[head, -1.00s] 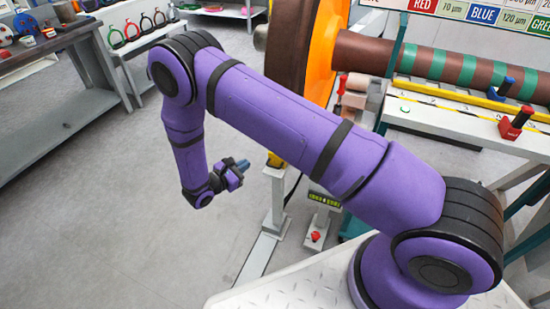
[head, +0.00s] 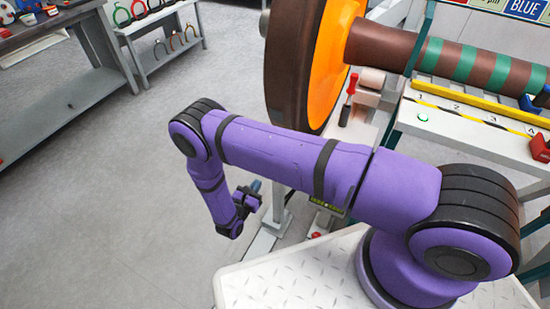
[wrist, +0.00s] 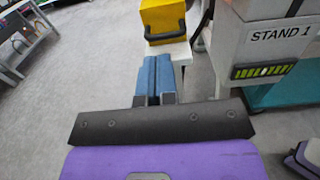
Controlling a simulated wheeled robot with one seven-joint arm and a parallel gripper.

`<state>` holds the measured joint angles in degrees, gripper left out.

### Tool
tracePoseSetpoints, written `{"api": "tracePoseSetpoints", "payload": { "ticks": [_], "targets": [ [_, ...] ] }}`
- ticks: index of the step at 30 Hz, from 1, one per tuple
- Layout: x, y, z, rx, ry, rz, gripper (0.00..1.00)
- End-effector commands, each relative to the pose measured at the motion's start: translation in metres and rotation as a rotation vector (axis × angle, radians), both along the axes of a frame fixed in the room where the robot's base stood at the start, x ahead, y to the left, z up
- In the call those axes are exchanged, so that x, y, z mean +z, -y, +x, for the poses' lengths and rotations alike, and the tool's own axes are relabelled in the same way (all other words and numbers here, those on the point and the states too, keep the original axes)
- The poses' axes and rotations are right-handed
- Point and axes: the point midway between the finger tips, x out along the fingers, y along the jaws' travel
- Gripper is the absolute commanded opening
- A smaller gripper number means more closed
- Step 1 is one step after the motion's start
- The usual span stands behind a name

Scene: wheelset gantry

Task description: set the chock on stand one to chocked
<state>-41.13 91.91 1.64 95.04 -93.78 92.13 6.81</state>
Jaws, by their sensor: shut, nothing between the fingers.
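A yellow block with a black handle (wrist: 163,18), which looks like the chock, sits on a pale support straight ahead of my gripper in the wrist view. In the head view my arm hides it. Stand one (wrist: 262,35) carries the label "STAND 1" and a strip of lit yellow-green bars (wrist: 264,70), to the right of the block. The strip also shows in part in the head view (head: 327,206). My gripper (head: 255,187) is shut and empty, its blue fingers (wrist: 154,72) together and apparently short of the block.
A large wheel with an orange face (head: 325,60) and a brown axle (head: 385,45) stands behind my arm. A red-handled lever (head: 350,88) is beside it. A numbered bench (head: 450,125) is at right. Shelving (head: 165,20) is at upper left; the floor at left is clear.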

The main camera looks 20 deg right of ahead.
Motion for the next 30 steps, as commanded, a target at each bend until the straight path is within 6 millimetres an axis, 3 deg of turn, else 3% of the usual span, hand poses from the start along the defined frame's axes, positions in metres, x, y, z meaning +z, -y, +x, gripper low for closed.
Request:
{"api": "tracePoseSetpoints", "payload": {
  "ticks": [8,30],
  "targets": [
    [0.0,0.007,0.007,-0.003,0.0,0.0,0.0],
    [0.0,0.092,0.091,-0.004,0.001,0.002,0.0]
  ]
}}
